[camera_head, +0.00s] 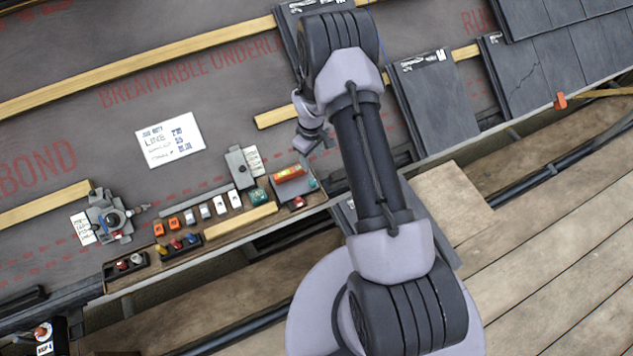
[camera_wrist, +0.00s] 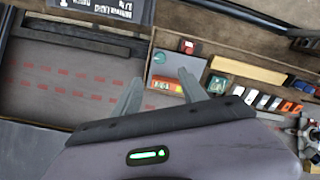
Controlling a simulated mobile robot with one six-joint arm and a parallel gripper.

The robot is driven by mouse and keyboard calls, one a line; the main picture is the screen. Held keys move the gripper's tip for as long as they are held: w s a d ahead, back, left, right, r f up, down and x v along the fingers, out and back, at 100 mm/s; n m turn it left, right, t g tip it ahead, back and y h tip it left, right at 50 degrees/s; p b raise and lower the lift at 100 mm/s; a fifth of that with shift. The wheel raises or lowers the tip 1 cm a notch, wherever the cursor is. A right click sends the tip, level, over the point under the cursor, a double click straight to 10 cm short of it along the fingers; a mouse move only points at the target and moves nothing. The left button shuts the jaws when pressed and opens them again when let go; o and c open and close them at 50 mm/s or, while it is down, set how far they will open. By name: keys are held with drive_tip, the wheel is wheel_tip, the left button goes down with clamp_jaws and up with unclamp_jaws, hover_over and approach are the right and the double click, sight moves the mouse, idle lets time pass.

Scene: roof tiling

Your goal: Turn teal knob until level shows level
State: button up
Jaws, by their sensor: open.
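The teal knob (camera_wrist: 159,57) sits on a grey plate in the wrist view, just beyond my fingertips. In the head view the teal knob (camera_head: 312,183) is small, at the right end of the level. The level (camera_head: 288,174) is an orange-red block with a yellow-green vial. In the wrist view the level (camera_wrist: 167,85) lies between my fingers, partly covered; its bubble is too small to read. My gripper (camera_wrist: 161,75) is open and empty, with fingers spread either side of the level. In the head view my gripper (camera_head: 318,147) hangs above the level.
A wooden tray (camera_head: 225,228) holds several white and orange blocks, a green block (camera_head: 257,195) and a wood strip. A small box with a red button (camera_wrist: 188,46) stands close to the knob. A grey clamp-like device (camera_head: 110,215) is at left. Slate tiles (camera_head: 440,100) lie at right.

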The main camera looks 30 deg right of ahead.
sight(312, 181)
wheel_tip(312, 181, down, 14)
drive_tip(key=b, duration=0.4)
drive_tip(key=shift+r, duration=0.1)
clamp_jaws()
